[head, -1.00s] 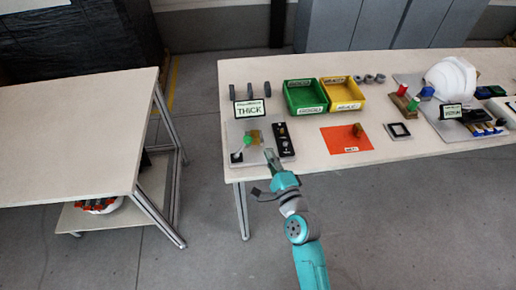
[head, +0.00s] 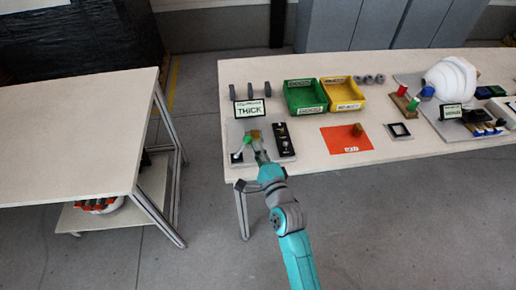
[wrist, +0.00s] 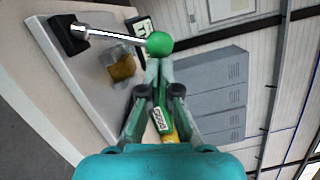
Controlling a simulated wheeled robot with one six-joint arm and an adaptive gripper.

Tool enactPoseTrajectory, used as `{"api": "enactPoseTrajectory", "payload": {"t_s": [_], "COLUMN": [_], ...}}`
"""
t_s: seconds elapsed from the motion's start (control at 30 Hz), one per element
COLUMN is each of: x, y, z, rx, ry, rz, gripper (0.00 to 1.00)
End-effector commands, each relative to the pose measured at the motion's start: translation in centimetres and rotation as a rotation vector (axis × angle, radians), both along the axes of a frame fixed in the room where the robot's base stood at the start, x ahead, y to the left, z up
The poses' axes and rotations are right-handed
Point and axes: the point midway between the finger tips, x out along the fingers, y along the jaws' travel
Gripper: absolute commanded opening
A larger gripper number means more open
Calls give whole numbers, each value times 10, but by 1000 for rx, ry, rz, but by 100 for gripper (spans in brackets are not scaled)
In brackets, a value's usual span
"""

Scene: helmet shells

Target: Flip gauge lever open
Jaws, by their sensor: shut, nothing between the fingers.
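The gauge lever has a green ball knob (wrist: 159,44) on a pale rod (wrist: 112,36) that leads to a black pivot block (wrist: 66,36) on a grey plate. In the head view the green knob (head: 248,140) is just left of my fingertips. My gripper (wrist: 159,68) is shut and empty, its tips right at the knob in the wrist view. I cannot tell whether they touch it. A brown-yellow block (wrist: 122,67) sits on the plate near the rod. In the head view my gripper (head: 261,156) partly covers the plate (head: 238,156).
A sign reading THICK (head: 249,108) stands behind the plate. A black panel (head: 283,141) lies close on the right. Green (head: 303,109) and yellow bins (head: 345,106), an orange mat (head: 340,146) and a white helmet (head: 452,80) are farther right.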

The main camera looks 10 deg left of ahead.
Motion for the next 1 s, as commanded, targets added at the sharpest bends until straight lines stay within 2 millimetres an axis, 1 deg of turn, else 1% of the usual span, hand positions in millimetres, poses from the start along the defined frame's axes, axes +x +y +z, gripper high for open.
{"api": "enactPoseTrajectory", "payload": {"t_s": [0.77, 1.0], "x": [-2, -5], "y": [8, 17], "z": [9, 17], "rx": [-138, -264], "ry": [-41, -79], "rz": [2, 1], "gripper": [0, 0]}}
